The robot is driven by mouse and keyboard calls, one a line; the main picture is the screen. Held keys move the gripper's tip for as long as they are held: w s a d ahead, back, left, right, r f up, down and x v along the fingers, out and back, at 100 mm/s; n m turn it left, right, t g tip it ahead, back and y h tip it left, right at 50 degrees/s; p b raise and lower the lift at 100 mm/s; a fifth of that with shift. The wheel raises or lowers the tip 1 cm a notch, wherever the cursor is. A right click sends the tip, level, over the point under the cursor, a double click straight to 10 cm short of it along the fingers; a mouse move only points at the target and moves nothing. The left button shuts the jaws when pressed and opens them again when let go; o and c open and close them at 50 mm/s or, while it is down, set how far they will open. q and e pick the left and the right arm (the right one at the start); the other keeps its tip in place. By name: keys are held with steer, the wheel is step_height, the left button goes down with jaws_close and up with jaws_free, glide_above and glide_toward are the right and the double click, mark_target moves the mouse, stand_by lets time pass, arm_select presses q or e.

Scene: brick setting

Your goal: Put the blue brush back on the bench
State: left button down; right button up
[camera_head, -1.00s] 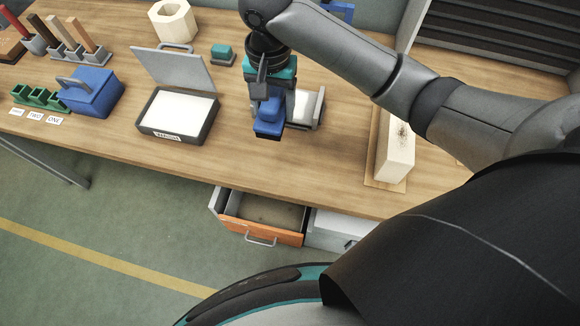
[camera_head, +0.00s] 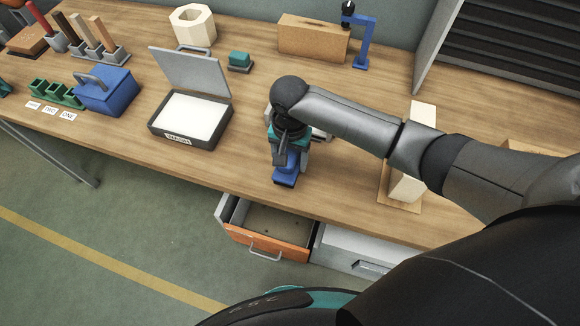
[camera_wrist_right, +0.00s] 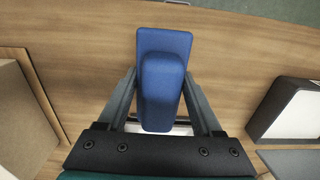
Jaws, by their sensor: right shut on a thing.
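The blue brush (camera_head: 287,168) is in my right gripper (camera_head: 288,150), over the bench (camera_head: 240,190) near its front edge. In the right wrist view the brush (camera_wrist_right: 164,85) shows as a blue block with a wider blue plate, between the two fingers of the gripper (camera_wrist_right: 163,100). I cannot tell whether the brush touches the bench top. A pale grey object (camera_head: 318,134) lies partly hidden behind the gripper and arm. My left gripper is not in view.
An open-lidded tray (camera_head: 188,140) stands to the left, with a blue toolbox (camera_head: 105,92) beyond it. A pale block (camera_head: 409,187) on a board is to the right, partly behind my arm. An open orange-fronted drawer (camera_head: 268,243) juts out below the bench edge.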

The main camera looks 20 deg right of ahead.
mark_target(290, 153)
steer(key=shift+f+b, duration=0.3)
steer(key=shift+f, duration=1.5)
steer(key=o, duration=1.3)
steer(key=shift+f, duration=0.15)
step_height(290, 153, up, 12)
steer(key=shift+r+p, duration=0.2)
steer(key=shift+p, duration=1)
